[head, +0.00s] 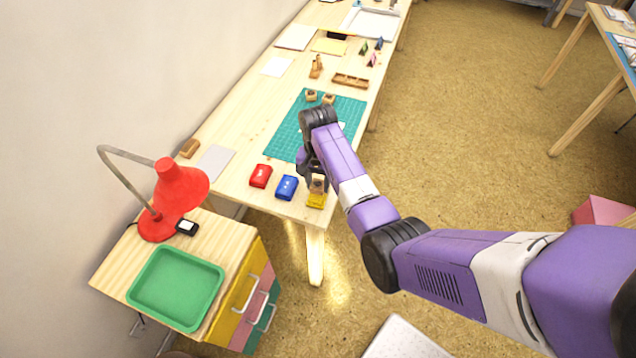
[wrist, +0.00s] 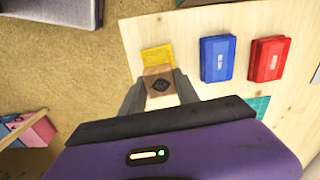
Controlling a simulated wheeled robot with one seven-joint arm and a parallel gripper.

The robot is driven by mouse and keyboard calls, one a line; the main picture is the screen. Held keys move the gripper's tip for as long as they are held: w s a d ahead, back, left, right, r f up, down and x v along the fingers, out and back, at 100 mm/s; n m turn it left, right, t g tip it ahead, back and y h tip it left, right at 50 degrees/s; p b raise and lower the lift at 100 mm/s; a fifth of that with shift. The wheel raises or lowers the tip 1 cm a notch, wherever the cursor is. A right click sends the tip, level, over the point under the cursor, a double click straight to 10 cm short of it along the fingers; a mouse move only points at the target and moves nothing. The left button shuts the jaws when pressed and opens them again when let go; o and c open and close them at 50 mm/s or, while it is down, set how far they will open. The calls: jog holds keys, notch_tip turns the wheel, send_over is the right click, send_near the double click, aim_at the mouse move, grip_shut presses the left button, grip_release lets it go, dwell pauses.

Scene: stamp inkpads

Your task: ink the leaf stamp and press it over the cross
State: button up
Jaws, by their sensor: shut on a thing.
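My gripper (wrist: 161,79) is shut on a wooden stamp (wrist: 160,86) with a dark mark on its top; the mark is too small to read surely as a leaf. In the head view the stamp (head: 318,184) is at or just above the yellow inkpad (head: 316,201) by the table's near corner. The yellow pad (wrist: 157,57) also shows in the wrist view, partly covered by the stamp. I cannot tell whether they touch. A white sheet (head: 341,126) on the green mat (head: 284,140) is mostly hidden by my arm; no cross is visible.
A blue inkpad (head: 287,187) and a red inkpad (head: 261,176) stand left of the yellow one. Two other wooden stamps (head: 311,96) (head: 328,98) stand on the mat's far part. A wooden tray (head: 350,80) lies beyond. The table's edge is close to the yellow pad.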

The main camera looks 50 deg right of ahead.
aim_at(318, 184)
jog(key=shift+r+p, duration=0.55)
jog(key=shift+r, duration=1.45)
